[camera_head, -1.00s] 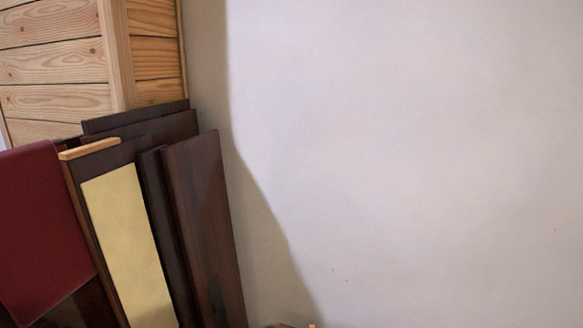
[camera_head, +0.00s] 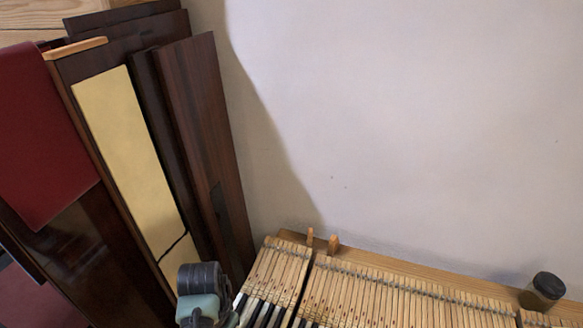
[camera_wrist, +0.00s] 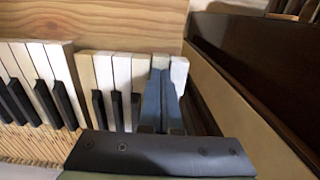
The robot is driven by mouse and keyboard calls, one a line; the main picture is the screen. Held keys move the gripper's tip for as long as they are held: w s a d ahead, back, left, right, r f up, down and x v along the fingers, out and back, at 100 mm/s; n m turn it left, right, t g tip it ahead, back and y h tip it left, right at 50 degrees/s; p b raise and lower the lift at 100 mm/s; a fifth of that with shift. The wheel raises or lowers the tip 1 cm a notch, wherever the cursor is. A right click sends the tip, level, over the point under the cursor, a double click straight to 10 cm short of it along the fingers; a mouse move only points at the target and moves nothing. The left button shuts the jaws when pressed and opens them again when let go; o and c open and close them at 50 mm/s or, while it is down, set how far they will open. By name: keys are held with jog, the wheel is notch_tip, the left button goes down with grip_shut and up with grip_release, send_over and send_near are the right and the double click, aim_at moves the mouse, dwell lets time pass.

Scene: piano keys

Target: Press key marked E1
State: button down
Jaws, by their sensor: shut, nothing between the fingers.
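The piano keys show in the head view as long bare wooden key sticks (camera_head: 370,295), with some dark keys at their lower left. In the wrist view a block of white keys (camera_wrist: 121,72) with black keys lies beside a larger block of white keys (camera_wrist: 30,60). My gripper (camera_wrist: 161,75) is shut and empty, its two bluish fingers extending over the end of the keyboard. A white end key (camera_wrist: 180,72) shows just right of the fingertips. I cannot tell whether the fingers touch a key. No E1 marking is legible, and the fingers hide part of the keys beneath.
Dark wood panels (camera_head: 205,130) and a yellow panel (camera_head: 120,150) lean at the left, near a red cover (camera_head: 35,140). A jar (camera_head: 541,289) stands at the far right on the keyboard. A dark wood panel (camera_wrist: 255,70) stands right of the keys.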

jog(key=shift+r, duration=0.1)
notch_tip(320, 180, up, 9)
jog(key=p, duration=1)
